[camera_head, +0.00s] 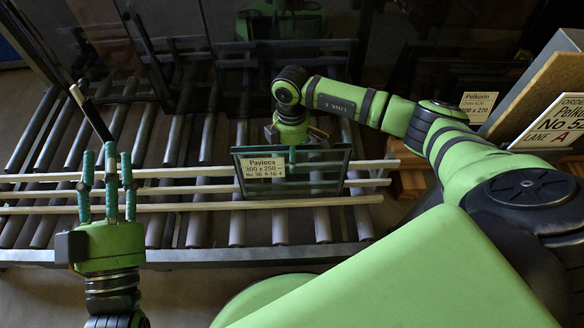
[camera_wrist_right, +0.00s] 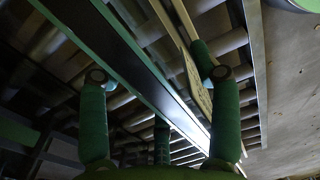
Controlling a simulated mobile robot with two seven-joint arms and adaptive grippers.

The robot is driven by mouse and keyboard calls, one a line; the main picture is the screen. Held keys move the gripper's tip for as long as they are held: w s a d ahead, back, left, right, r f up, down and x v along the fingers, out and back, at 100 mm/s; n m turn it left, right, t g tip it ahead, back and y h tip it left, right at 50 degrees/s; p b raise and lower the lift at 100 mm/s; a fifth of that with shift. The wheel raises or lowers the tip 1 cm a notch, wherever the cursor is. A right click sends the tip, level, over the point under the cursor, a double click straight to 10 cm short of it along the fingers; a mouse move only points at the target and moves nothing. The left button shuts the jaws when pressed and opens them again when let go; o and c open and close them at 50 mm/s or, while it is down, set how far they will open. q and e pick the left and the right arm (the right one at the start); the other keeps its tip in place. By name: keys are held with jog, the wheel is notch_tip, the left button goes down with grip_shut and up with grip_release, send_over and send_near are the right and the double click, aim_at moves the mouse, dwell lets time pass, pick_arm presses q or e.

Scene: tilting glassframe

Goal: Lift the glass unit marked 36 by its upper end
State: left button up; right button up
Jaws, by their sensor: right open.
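In the right wrist view the unit's dark edge band (camera_wrist_right: 135,65) runs diagonally between the open fingers of my right gripper (camera_wrist_right: 157,77), with gaps visible at both sides. My left gripper (camera_head: 108,165) is open and empty, left of the unit, fingers pointing away.
Pale wooden slats (camera_head: 130,207) lie across the roller conveyor (camera_head: 237,228). A board with a "LANE A" sign (camera_head: 555,122) leans at the right. A "Pelkorin" label (camera_head: 478,105) shows on a dark unit behind it. Another dark framed pane (camera_head: 285,22) stands at the back.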

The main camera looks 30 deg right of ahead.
grip_shut()
jog(key=shift+w+r, duration=0.15)
jog(key=shift+r, duration=0.05)
